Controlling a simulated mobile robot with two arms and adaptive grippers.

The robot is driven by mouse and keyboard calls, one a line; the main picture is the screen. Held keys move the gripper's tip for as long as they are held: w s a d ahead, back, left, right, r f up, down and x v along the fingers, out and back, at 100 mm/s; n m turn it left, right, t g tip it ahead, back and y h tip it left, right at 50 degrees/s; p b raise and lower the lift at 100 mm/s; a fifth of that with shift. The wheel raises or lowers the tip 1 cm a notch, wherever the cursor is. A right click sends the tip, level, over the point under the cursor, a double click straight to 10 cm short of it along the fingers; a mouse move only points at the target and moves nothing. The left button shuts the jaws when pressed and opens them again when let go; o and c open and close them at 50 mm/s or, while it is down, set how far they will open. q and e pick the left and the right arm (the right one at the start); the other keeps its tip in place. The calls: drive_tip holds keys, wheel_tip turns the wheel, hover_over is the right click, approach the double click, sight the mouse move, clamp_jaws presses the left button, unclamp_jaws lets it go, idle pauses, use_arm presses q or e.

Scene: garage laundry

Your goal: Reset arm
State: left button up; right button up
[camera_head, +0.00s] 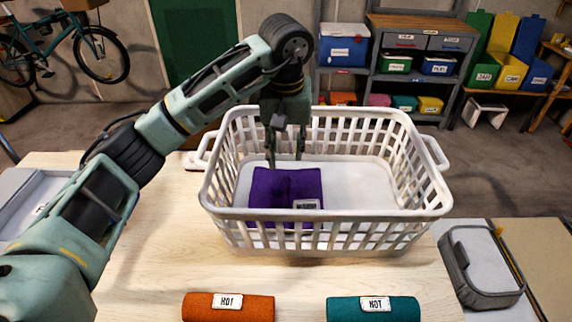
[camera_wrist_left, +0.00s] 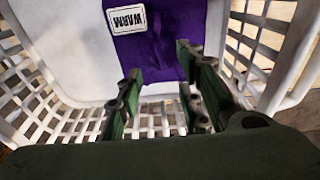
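My left arm (camera_head: 215,85) reaches in from the left and bends down over the white laundry basket (camera_head: 330,220). My left gripper (camera_head: 286,158) points down inside the basket, its fingertips over the back part of a folded purple cloth (camera_head: 270,186). In the left wrist view its two fingers (camera_wrist_left: 160,100) stand apart with nothing between them. The purple cloth (camera_wrist_left: 150,45) lies flat in the basket with a white WARM label (camera_wrist_left: 132,19). Whether the fingertips touch the cloth cannot be told. My right gripper is not in view.
An orange roll (camera_head: 228,307) and a teal roll (camera_head: 373,308) with labels lie on the table's front part. Basket walls surround the left gripper.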

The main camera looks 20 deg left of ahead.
use_arm(q)
drive_tip(key=shift+r, duration=0.45)
